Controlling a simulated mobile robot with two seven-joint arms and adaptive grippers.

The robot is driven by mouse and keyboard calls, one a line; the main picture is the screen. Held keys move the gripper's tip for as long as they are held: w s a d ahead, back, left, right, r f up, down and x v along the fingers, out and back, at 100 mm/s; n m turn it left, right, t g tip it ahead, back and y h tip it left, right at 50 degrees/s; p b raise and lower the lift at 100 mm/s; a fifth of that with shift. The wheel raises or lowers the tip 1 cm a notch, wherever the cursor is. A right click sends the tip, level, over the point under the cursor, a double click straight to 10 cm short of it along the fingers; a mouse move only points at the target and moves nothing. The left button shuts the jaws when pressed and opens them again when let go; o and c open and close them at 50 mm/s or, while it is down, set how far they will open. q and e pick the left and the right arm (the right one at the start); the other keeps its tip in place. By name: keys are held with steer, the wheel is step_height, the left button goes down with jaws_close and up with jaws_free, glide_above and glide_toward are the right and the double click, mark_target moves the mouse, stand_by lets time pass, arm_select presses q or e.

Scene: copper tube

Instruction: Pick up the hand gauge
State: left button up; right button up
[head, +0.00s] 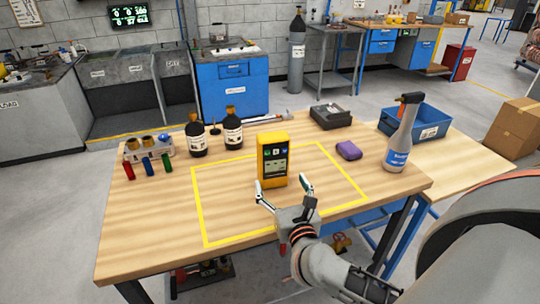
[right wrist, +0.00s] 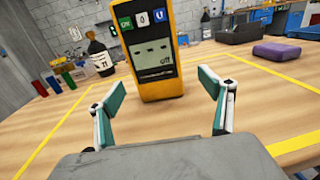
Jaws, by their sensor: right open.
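The hand gauge is a yellow upright device (head: 273,160) with a dark face and screen. It stands inside the yellow outlined square on the wooden table. My right gripper (head: 284,188) is open and empty, just in front of the gauge. In the right wrist view its two fingers (right wrist: 163,105) are spread to either side of the gauge's lower part, nearer the camera. No contact shows. My left gripper is not seen.
On the wooden table (head: 140,225), two dark bottles (head: 233,130) stand behind left, beside small coloured cylinders (head: 147,166). A purple block (head: 348,150), a spray bottle (head: 399,145) and a blue bin (head: 420,125) are to the right. The outlined square's left part is clear.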

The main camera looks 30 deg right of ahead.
mark_target(275, 173)
steer(key=shift+w+d+r, duration=0.2)
steer(key=shift+w, duration=0.45)
steer(key=x, duration=0.4)
steer(key=shift+w+a+r+p, duration=0.1)
steer(key=shift+w+a+p, duration=0.15)
steer(key=shift+p, duration=0.1)
steer(key=shift+w+d, duration=0.25)
steer(key=shift+w, duration=0.3)
steer(key=c, duration=1.5)
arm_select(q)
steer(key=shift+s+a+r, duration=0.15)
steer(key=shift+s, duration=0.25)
arm_select(e)
steer(key=shift+c, duration=0.5)
